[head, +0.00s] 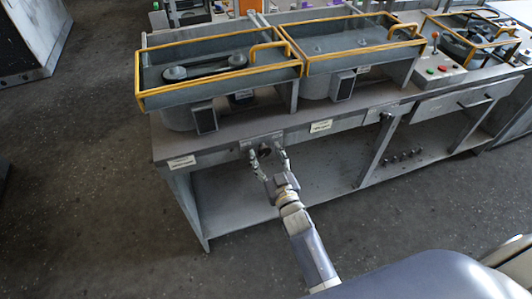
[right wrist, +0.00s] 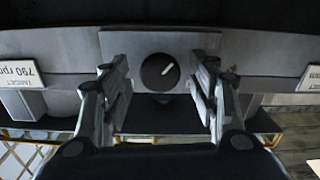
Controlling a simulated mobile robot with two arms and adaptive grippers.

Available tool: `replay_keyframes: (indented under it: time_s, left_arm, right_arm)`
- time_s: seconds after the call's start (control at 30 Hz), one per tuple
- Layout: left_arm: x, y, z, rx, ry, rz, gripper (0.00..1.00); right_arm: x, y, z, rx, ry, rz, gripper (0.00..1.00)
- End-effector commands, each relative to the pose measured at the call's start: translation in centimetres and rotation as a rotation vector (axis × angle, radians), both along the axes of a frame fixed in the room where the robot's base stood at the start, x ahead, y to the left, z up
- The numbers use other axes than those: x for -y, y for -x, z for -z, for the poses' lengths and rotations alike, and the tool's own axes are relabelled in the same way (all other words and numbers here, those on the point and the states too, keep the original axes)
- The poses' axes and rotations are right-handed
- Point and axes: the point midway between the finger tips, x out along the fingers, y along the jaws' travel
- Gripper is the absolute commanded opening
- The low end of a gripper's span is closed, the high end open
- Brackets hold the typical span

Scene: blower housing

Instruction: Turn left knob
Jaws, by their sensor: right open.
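The left knob (right wrist: 160,72) is a round black dial with a white pointer line, set on a grey plate on the bench front. In the right wrist view it sits between the two fingers of my right gripper (right wrist: 160,95), with a gap on both sides. The gripper is open and holds nothing. In the head view my right gripper (head: 268,158) is at the bench's front edge, and the small dark knob (head: 265,151) shows between its fingertips. The pointer slants in the wrist view. My left gripper is not in view.
The grey bench (head: 225,141) carries two trays with yellow rails, the left one (head: 215,75) above the knob. White labels flank the knob; one (right wrist: 22,73) reads 790 rpm. The floor (head: 90,200) at left is clear.

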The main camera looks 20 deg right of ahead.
Motion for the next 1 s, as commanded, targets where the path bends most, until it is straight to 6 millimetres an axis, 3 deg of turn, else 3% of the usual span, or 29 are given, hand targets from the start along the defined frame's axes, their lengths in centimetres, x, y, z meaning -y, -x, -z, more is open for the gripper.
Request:
replay_keyframes:
  time_s: [0.43,0.63,1.0]
  left_arm:
    - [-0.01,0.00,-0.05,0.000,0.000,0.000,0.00]
    - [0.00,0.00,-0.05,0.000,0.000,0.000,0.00]
    - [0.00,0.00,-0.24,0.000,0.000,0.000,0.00]
  right_arm:
    - [-0.05,-1.04,0.03,-0.001,0.000,0.000,0.55]
    - [-0.05,-1.03,0.02,-0.001,0.000,0.000,0.12]
    - [-0.06,-1.04,-0.03,-0.002,-0.033,-0.001,0.11]
